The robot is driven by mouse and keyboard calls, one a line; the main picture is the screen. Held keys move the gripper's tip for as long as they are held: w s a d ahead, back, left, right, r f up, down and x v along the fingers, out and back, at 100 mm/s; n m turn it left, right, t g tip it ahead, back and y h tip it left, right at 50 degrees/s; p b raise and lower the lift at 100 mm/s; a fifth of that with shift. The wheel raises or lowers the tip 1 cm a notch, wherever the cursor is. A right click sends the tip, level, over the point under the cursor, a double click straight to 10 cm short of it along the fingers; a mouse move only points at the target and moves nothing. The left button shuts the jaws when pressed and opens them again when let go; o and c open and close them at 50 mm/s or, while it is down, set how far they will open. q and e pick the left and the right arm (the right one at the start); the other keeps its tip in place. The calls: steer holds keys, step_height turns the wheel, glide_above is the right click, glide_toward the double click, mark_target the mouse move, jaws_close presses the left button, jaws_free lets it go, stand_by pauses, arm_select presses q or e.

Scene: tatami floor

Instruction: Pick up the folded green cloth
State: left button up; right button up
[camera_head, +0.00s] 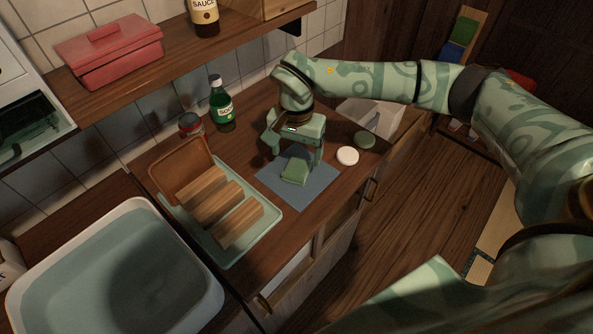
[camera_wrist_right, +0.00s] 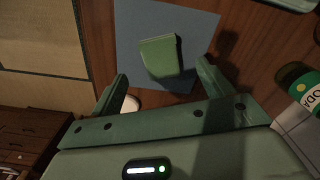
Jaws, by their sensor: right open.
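The folded green cloth (camera_head: 294,172) lies on a blue-grey mat (camera_head: 318,190) on the wooden counter. In the right wrist view the green cloth (camera_wrist_right: 161,57) lies beyond my fingertips, on the mat (camera_wrist_right: 128,40). My right gripper (camera_head: 291,160) is open and points down just above the cloth, with nothing between its fingers. The right wrist view shows its two fingers (camera_wrist_right: 162,82) apart, the cloth showing ahead of the gap. I cannot tell the exact height of the fingertips over the cloth. My left gripper is not in view.
A tray (camera_head: 233,260) with wooden blocks stands left of the mat. A green bottle (camera_head: 222,105) and a jar (camera_head: 191,125) stand behind. A white disc (camera_head: 347,155) and a green disc (camera_head: 364,139) lie to the right. A shelf (camera_head: 240,40) overhangs the back.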

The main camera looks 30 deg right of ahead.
mark_target(296, 168)
step_height(296, 168, down, 6)
steer(key=shift+w+d+r+b, duration=0.1)
steer(key=shift+r+b, duration=0.1)
steer(key=shift+b, duration=0.65)
steer(key=shift+r, duration=0.1)
steer(key=shift+c, duration=0.3)
steer(key=c, duration=1.1)
steer(key=shift+r, duration=0.1)
steer(key=shift+r, duration=0.3)
step_height(296, 168, up, 3)
steer(key=shift+f+p, duration=0.2)
steer(key=shift+p, duration=0.5)
steer(key=s+r+p, duration=0.1)
steer(key=s+r, duration=0.2)
steer(key=s, duration=0.1)
steer(key=s+d+r+p, duration=0.1)
steer(key=s+r, duration=0.2)
steer(key=s, duration=0.2)
steer(key=s+r+p, duration=0.2)
steer(key=s+r, duration=0.1)
steer(key=s, duration=0.2)
steer(key=shift+d+r, duration=0.2)
steer(key=shift+r, duration=0.1)
